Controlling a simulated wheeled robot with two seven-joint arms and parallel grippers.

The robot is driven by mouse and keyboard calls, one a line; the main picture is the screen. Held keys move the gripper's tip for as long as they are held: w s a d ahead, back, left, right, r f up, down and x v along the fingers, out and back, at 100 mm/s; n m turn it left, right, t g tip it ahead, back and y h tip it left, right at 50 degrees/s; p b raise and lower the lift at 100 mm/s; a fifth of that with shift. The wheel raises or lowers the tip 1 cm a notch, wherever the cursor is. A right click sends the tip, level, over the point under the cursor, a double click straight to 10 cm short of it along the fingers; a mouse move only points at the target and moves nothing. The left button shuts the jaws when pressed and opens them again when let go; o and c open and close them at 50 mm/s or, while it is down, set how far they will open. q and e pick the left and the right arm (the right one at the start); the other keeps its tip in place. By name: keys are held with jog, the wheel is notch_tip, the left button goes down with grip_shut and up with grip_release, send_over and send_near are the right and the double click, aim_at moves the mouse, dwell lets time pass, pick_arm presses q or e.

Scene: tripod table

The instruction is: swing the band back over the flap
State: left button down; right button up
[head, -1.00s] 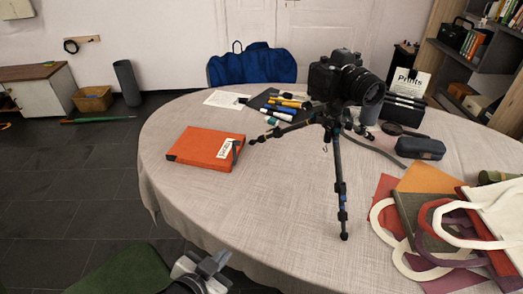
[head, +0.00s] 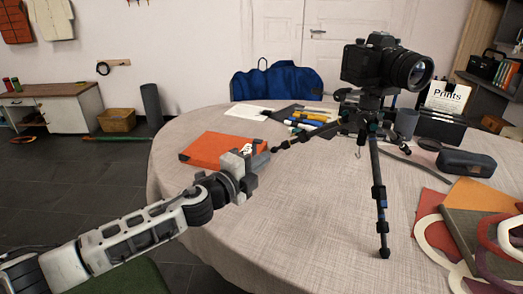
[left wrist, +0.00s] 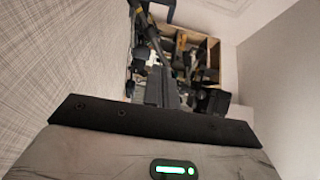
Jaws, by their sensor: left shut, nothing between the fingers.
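The orange folder (head: 208,150) lies flat on the table (head: 310,215), left of the tripod. Its left part shows in the head view with a dark corner. My left gripper (head: 254,163) is shut and empty, in front of the folder's right end. It hides most of the pale label and that end, so the band and how it lies on the flap cannot be made out. In the left wrist view the grey fingers (left wrist: 160,90) are together, with the tablecloth on the left; the folder is not recognisable there. My right gripper is not in view.
A tripod (head: 378,185) with a black camera (head: 388,65) stands right of my left gripper, one leg reaching close to it. Pens (head: 312,118) lie behind. Cloth bags (head: 470,230) and a dark case (head: 467,163) are at the right. The table's front middle is clear.

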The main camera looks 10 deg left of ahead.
pick_arm(q)
jog(key=w+a+b, duration=0.1)
jog(key=w, duration=0.5)
jog(key=shift+a, duration=0.1)
dwell(0.4)
